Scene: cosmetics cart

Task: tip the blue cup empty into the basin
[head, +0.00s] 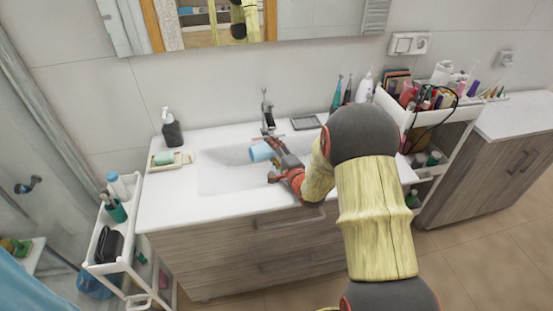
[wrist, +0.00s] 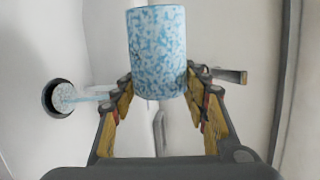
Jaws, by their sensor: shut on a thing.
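The blue cup (head: 261,152) is over the white basin (head: 215,180), lying tipped on its side with one end toward the left. In the wrist view the cup (wrist: 157,50) has a blue and white speckled surface. My gripper (head: 278,162) is shut on it, one finger on each side, as the wrist view also shows (wrist: 158,92). The cup's inside is hidden in both views. In the wrist view a dark ring (wrist: 47,97) in the white surface surrounds a pale blue patch. A pale blue streak runs from there toward the gripper; I cannot tell what it is.
The faucet (head: 267,112) stands just behind the cup. A dark soap bottle (head: 171,128) and a green soap in a dish (head: 164,158) are left of the basin. White carts (head: 103,268) with toiletries flank the vanity. My arm covers the vanity's right part.

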